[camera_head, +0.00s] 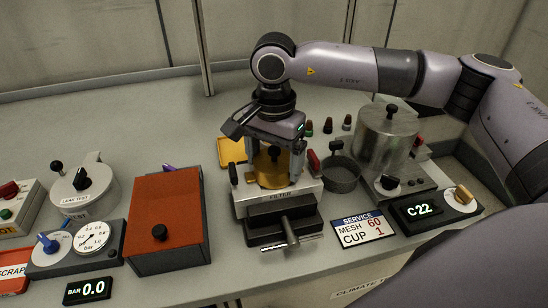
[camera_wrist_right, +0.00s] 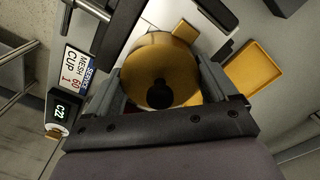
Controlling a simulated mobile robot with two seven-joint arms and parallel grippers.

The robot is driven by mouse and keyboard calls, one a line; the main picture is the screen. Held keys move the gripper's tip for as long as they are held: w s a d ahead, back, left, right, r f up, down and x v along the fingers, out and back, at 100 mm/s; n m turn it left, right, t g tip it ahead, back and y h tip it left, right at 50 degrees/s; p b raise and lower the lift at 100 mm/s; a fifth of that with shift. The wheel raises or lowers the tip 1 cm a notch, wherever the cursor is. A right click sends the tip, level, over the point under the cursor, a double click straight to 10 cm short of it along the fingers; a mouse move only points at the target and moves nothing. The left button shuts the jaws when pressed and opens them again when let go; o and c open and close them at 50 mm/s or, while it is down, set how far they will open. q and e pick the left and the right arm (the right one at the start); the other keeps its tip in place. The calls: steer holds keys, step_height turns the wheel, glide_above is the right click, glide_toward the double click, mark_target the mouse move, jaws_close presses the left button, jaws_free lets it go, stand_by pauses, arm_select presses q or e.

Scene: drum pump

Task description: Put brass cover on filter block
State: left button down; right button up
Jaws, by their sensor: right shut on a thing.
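The brass cover (camera_head: 268,181) is a round golden lid with a black knob; it sits at the top of the filter block (camera_head: 247,206). My right gripper (camera_head: 275,165) points down over the block and is shut on the cover, one finger on each side. In the right wrist view the cover (camera_wrist_right: 155,58) lies between the fingers of the gripper (camera_wrist_right: 160,85). Whether the cover is fully seated or slightly above the block I cannot tell. The filter block has a light top labelled FILTER and a dark front with a handle. My left gripper is not in view.
A yellow tray (camera_head: 228,152) lies empty behind the block, left of my gripper. A mesh cup (camera_head: 342,178) and a steel pot (camera_head: 385,138) stand close on the right. An orange-topped box (camera_head: 163,215) stands left. A service sign (camera_head: 362,229) lies in front right.

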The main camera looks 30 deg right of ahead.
mark_target(274, 149)
steer(key=shift+f, duration=0.1)
stand_by(0.4)
stand_by(0.3)
steer(key=o, duration=1)
steer(key=shift+r+p, duration=2.15)
steer(key=shift+r, duration=1.85)
